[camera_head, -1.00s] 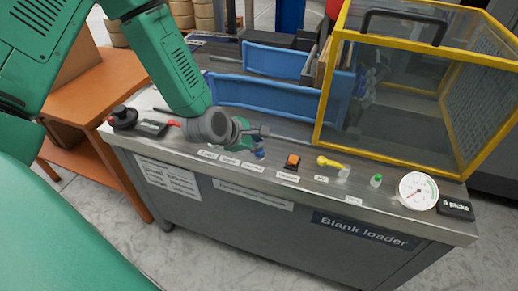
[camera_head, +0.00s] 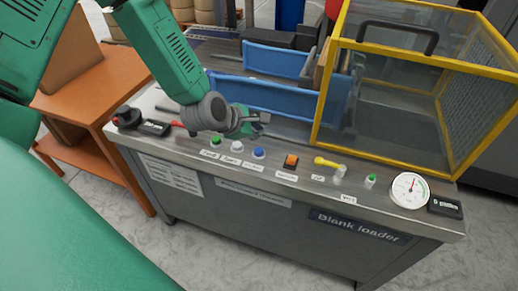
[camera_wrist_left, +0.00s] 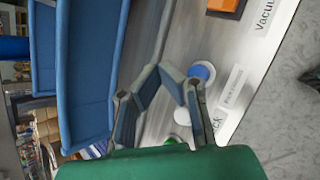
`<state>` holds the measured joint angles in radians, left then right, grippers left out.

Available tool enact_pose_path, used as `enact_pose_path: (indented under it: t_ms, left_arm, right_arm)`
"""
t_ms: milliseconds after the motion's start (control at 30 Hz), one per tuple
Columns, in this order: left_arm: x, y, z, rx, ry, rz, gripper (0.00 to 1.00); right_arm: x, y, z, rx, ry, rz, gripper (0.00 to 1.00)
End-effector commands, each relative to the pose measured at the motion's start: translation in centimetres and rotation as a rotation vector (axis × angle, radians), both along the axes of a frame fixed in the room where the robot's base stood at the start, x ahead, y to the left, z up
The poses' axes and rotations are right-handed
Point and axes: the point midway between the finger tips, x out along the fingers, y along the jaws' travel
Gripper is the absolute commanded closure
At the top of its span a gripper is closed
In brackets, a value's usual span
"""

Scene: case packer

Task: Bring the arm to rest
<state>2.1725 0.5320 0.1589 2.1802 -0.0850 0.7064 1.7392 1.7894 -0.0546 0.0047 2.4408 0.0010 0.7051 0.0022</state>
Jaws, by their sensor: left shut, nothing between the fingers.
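My left gripper (camera_head: 262,123) hangs above the steel top of the blank loader (camera_head: 345,212), behind the row of buttons. It is shut and empty. In the left wrist view the two fingers (camera_wrist_left: 162,72) come together at their tips, beside the blue button (camera_wrist_left: 201,72). In the head view the green button (camera_head: 215,141), the white button (camera_head: 237,146) and the blue button (camera_head: 259,153) show clear of the gripper. My right gripper is in neither view.
Blue rails (camera_head: 270,97) stand behind the gripper. A yellow-framed guard (camera_head: 395,148) with a black handle stands to the right. An orange square button (camera_head: 290,161), a yellow lever (camera_head: 325,162) and a gauge (camera_head: 410,190) line the front. A red-and-black knob (camera_head: 127,117) sits at the left end.

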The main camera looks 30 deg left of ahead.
Motion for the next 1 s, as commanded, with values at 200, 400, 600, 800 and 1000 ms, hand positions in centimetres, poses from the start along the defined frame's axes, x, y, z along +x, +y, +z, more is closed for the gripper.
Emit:
enact_pose_path:
  t_ms: [200, 400, 600, 800, 1000]
  left_arm:
    - [0.0, 0.0, 0.0, 0.001, 0.0, -0.001, 1.0]
    - [0.0, 0.0, 0.0, 0.001, 0.0, -0.001, 1.0]
    - [-2.7, -1.2, -2.6, 0.146, 0.053, -0.166, 1.0]
    - [-11.8, -3.6, -8.9, 0.541, 0.185, -0.737, 1.0]
    - [-21.9, -4.2, -13.1, 0.848, 0.261, -1.425, 1.0]
  right_arm:
    - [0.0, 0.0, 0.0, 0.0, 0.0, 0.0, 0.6]
    - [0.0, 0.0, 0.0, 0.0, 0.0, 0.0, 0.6]
    - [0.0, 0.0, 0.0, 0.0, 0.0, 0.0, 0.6]
    - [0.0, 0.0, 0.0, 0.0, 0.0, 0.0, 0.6]
    - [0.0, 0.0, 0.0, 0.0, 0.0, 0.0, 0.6]
